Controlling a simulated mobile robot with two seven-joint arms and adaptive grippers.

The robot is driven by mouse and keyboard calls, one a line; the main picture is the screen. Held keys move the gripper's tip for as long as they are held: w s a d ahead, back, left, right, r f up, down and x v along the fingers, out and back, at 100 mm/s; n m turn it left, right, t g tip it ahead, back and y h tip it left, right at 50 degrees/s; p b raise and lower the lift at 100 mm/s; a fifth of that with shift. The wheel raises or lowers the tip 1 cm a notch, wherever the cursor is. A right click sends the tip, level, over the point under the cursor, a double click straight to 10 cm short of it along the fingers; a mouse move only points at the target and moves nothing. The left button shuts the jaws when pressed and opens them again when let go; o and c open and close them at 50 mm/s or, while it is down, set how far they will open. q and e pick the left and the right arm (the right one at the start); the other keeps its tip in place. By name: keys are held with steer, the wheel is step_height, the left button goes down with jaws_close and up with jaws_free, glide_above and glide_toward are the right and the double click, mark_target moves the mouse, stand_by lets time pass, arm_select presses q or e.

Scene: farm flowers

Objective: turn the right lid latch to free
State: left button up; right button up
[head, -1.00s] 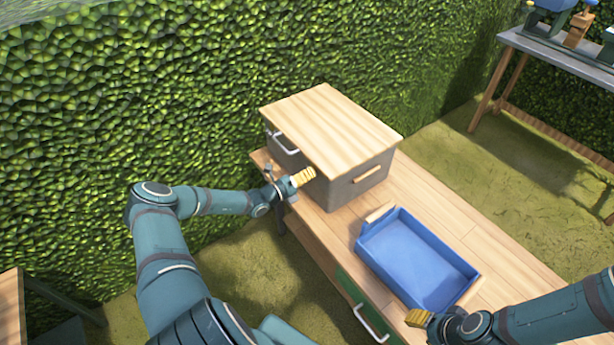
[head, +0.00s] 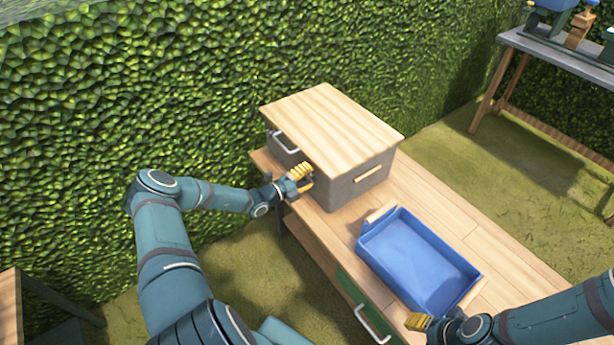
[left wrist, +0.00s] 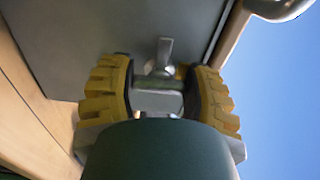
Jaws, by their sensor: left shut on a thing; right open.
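A grey box (head: 345,190) with a flat wooden lid (head: 330,125) stands on the far end of the wooden bench. My left gripper (head: 301,178) is at the box's front face, under the lid's edge. In the left wrist view, a small grey metal latch (left wrist: 165,50) on the box's face shows between the yellow fingers of my left gripper (left wrist: 160,95). The fingers are shut on the latch, and they hide part of it. My right gripper (head: 418,320) is open and empty beside the blue tray, near the bench's front edge.
A blue tray (head: 377,248) sits on the bench (head: 480,250) in front of the box. A metal handle (head: 283,142) is on the box's left part. A green drawer (head: 350,290) with a handle is under the bench top. A hedge stands behind.

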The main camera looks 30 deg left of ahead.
stand_by(0.3)
arm_select(q)
steer(key=o, duration=1.2)
steer(key=shift+s, duration=0.15)
steer(key=v, duration=1.1)
steer(key=shift+s+a, duration=0.15)
steer(key=shift+s, duration=0.25)
